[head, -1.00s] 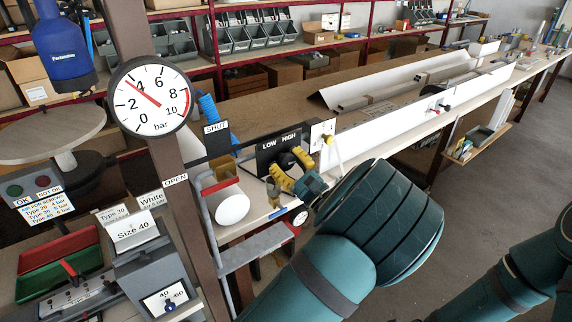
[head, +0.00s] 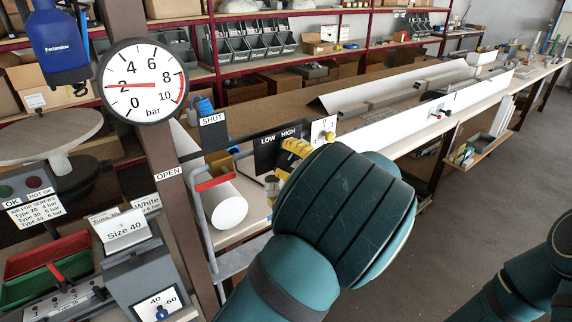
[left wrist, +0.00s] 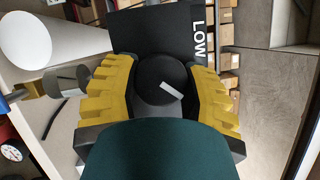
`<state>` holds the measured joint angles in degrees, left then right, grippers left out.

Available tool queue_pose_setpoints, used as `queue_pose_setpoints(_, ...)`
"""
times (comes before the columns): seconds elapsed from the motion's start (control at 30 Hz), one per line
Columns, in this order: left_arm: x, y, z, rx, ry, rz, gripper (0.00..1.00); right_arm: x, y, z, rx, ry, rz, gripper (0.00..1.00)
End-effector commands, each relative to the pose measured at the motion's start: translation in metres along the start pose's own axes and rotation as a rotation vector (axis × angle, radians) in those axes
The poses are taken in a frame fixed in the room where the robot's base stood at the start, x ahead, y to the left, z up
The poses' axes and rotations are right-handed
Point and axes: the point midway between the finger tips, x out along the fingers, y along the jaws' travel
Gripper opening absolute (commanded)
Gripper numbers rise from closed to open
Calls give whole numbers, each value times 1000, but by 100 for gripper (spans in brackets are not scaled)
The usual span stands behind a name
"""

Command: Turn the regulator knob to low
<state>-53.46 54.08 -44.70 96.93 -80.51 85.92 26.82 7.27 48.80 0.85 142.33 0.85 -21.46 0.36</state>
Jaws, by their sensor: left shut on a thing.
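The regulator knob (left wrist: 158,76) is round and black with a white pointer mark, in the left wrist view. It sits before a black panel (head: 264,157) lettered LOW and HIGH. My left gripper (left wrist: 163,72) has its yellow ribbed fingers shut on the knob from both sides. In the head view the left gripper (head: 293,152) is partly behind my own wrist, and the knob is hidden. The white mark lies slanted; I cannot tell exactly which setting it points to. The pressure gauge (head: 143,104) has its red needle near 2 bar. My right gripper is out of view.
A white cylinder (head: 228,212) lies left of the panel, beside a grey pipe frame with a red handle (head: 217,182). A brown post (head: 178,200) stands nearer. A long workbench with white profiles (head: 440,115) runs to the back right.

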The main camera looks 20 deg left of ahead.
Motion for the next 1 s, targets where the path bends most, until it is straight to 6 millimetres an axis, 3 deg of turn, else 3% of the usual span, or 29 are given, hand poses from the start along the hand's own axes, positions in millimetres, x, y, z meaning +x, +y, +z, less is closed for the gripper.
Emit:
queue_pose_setpoints(0.6, 0, 2, -1, -516, 1, 215, 9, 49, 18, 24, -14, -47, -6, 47)
queue_pose_setpoints(1.0, 0, -1, 0, -692, 2, 288, 9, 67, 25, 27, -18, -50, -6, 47)
